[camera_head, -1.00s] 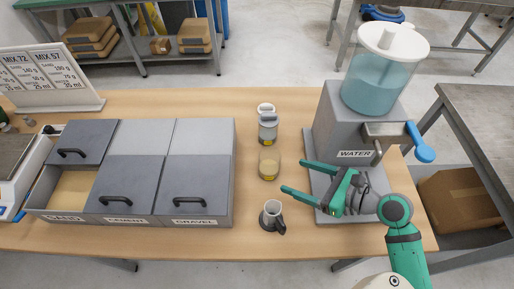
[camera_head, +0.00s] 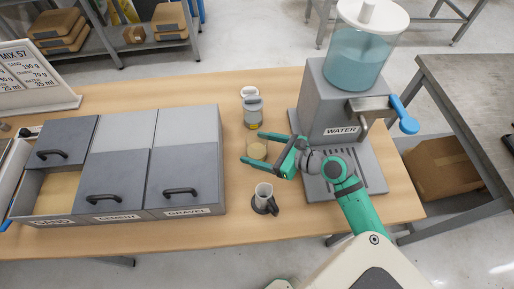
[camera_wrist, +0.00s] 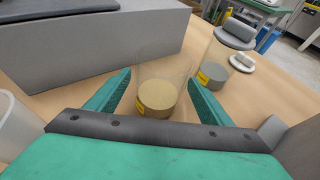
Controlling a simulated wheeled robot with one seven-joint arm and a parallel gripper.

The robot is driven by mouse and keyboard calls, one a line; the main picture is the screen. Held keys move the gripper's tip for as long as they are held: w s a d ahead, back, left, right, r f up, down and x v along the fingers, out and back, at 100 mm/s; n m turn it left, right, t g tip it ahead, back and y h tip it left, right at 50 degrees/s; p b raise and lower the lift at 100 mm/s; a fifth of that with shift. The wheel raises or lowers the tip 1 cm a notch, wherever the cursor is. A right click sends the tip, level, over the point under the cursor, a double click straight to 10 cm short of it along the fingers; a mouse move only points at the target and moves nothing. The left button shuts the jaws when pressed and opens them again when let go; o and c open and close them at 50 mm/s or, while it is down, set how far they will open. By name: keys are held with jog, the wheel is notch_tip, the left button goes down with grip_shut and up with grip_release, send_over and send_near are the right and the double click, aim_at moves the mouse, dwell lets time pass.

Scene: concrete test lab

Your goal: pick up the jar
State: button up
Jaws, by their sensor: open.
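A clear jar (camera_head: 257,151) with tan contents stands upright on the wooden table; in the wrist view the jar (camera_wrist: 157,97) shows between my fingers. My gripper (camera_head: 252,148) is open, its fingers pointing left, one on either side of the jar. In the wrist view my gripper (camera_wrist: 160,78) has a gap between each finger and the jar's tan contents. I cannot tell whether either finger touches the clear wall. A second jar with grey contents and a grey lid (camera_head: 253,111) stands behind it, apart from my fingers.
Grey bins (camera_head: 180,175) labelled sand, cement and gravel stand to the left. A water dispenser (camera_head: 340,110) stands at the right. A small white-topped item (camera_head: 249,91) is farther back.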

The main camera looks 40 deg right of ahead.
aim_at(248, 140)
jog(key=shift+w+f, duration=0.1)
jog(key=shift+w, duration=0.15)
jog(key=c, duration=1.4)
jog(key=shift+c, duration=0.2)
jog(key=shift+r, duration=0.65)
notch_tip(248, 140, up, 2)
jog(key=shift+s+a+r, duration=0.1)
jog(key=shift+s+r, duration=0.05)
jog(key=shift+r, duration=0.05)
jog(key=s+a+r, duration=0.6)
jog(key=s+r, duration=0.3)
jog(key=s, duration=0.3)
jog(key=shift+a+r, duration=0.2)
jog(key=shift+a, duration=0.05)
